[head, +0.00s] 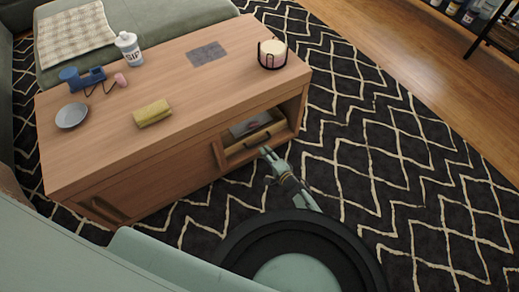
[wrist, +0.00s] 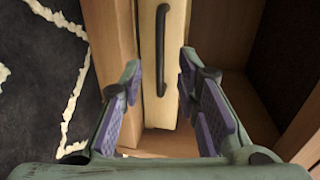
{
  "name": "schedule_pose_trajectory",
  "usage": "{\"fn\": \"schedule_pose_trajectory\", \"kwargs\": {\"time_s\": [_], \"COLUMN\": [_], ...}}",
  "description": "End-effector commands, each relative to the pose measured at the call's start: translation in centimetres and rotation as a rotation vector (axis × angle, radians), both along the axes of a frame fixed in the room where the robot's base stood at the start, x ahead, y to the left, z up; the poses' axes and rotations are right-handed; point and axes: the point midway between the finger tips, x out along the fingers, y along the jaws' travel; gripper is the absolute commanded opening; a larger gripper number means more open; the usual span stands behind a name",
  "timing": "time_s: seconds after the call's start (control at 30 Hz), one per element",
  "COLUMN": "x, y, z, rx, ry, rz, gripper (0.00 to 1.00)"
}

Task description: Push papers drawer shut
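The papers drawer (head: 254,138) is a light wooden drawer with a dark handle, low in the open compartment at the right end of the wooden coffee table (head: 165,150). Something grey and flat lies in or above it. In the wrist view the drawer front (wrist: 154,105) and its black bar handle (wrist: 162,50) show close ahead. My gripper (head: 267,152) is just in front of the drawer. In the wrist view its purple-padded fingers (wrist: 158,75) are spread apart, with the handle between them in the picture and nothing held. I cannot tell whether they touch the drawer.
On the tabletop are a candle (head: 272,54), a yellow sponge (head: 152,113), a grey dish (head: 72,115), a white bottle (head: 129,48) and a blue object (head: 83,78). A green sofa (head: 150,18) stands behind. The patterned rug (head: 400,150) is clear to the right.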

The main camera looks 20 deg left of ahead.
Motion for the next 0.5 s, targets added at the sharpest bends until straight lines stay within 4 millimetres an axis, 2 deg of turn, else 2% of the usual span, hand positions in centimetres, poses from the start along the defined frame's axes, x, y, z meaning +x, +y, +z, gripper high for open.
{"fn": "schedule_pose_trajectory", "kwargs": {"time_s": [0.03, 0.2, 0.5], "x": [0.6, 2.4, 3.7], "y": [1.0, 3.2, 4.8], "z": [-0.8, -1.3, -1.3], "rx": [0.001, -0.001, 0.001], "ry": [-0.002, -0.002, -0.001], "rz": [0.004, 0.004, 0.0], "gripper": [0.3, 0.3, 0.3]}}
